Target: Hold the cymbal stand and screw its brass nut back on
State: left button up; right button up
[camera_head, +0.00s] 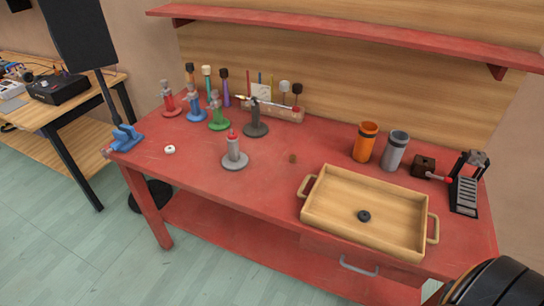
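A short grey post (234,150) with a red tip stands upright on a round grey base near the middle-left of the red table; it may be the cymbal stand. A darker post on a round base (256,128) stands behind it, with a thin rod across its top. A small brownish piece (293,158) lies on the table right of the grey post; it could be the brass nut, but it is too small to tell. Neither gripper shows. A dark rounded part of my own arm is at the lower right corner.
A wooden tray (318,222) with handles holds a dark ring (364,216). Orange (365,142) and grey (395,151) cups stand behind it. Red (168,103), blue (194,108) and green (217,117) stands are back left. A white ring (169,149) lies front left. The table's front middle is clear.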

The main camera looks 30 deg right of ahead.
aim_at(235, 161)
jog(key=i+j, duration=0.1)
jog(key=j, duration=0.2)
jog(key=i+j, duration=0.1)
jog(key=j, duration=0.15)
jog(key=i+j, duration=0.15)
jog(key=j, duration=0.15)
jog(key=z, duration=1)
